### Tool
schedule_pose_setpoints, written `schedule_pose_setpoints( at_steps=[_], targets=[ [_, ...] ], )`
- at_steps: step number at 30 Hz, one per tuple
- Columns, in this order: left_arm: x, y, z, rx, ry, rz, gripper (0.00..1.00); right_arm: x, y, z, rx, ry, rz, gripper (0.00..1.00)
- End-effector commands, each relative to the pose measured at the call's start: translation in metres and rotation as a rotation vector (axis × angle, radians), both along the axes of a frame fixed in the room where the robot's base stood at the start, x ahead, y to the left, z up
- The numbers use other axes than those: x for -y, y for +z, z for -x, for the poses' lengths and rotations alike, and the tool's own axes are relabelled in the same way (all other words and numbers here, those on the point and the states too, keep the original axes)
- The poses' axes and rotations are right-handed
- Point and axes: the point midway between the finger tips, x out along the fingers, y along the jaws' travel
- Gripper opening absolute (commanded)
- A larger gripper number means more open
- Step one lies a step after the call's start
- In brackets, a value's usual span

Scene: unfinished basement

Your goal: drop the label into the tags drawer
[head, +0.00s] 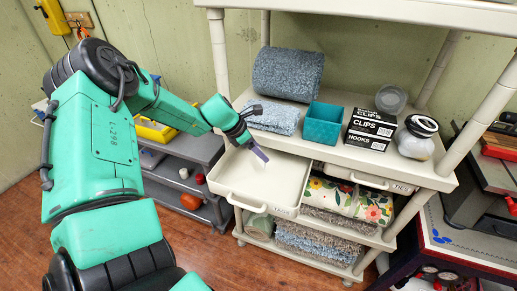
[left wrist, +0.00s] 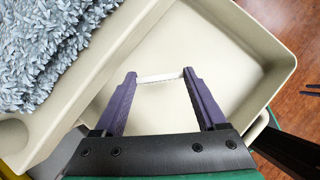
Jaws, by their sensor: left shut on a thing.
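My left gripper (head: 262,156) is above the open cream drawer (head: 236,184), with its purple fingers pointing down into it. In the left wrist view the gripper (left wrist: 160,80) is shut on the label (left wrist: 160,77), a thin white strip spanning the two fingertips. The drawer (left wrist: 262,62) lies below the fingers there, and its visible floor looks empty. The drawer's front carries small lettering that seems to read TAGS. In the head view the label is too small to make out clearly.
A second drawer (head: 368,181) to the right is nearly closed. The shelf above holds a folded grey-blue towel (head: 272,117), a teal bin (head: 322,123), a black clips box (head: 370,129) and a lidded jar (head: 416,140). In the wrist view, fluffy grey fabric (left wrist: 45,45) is close by on the left.

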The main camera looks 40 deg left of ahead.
Motion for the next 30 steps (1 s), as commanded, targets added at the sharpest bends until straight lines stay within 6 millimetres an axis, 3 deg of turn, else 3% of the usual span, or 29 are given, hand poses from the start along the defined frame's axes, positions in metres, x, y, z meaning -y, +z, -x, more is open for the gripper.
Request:
schedule_pose_setpoints(
  at_steps=[2,3,4,12,16,30],
  targets=[
    [0.000,0.001,0.000,0.000,0.000,0.000,0.21,0.000,0.001,-0.005,0.009,0.000,-0.001,0.50],
    [0.000,0.001,0.000,0.000,0.000,0.000,0.89,0.000,0.001,-0.005,0.009,0.000,-0.001,0.50],
    [0.000,0.001,0.000,0.000,0.000,0.000,1.00,0.000,0.001,-0.005,0.008,0.000,-0.001,0.50],
    [0.000,0.002,0.000,0.000,0.000,0.000,1.00,0.000,0.000,0.004,-0.005,0.001,0.000,0.50],
    [-0.003,0.012,0.004,0.004,0.000,-0.002,1.00,0.000,0.001,0.004,-0.006,0.001,0.000,0.50],
    [-0.028,0.100,0.057,0.007,0.001,-0.004,1.00,0.001,-0.011,0.005,-0.008,0.002,0.001,0.50]
  ],
)
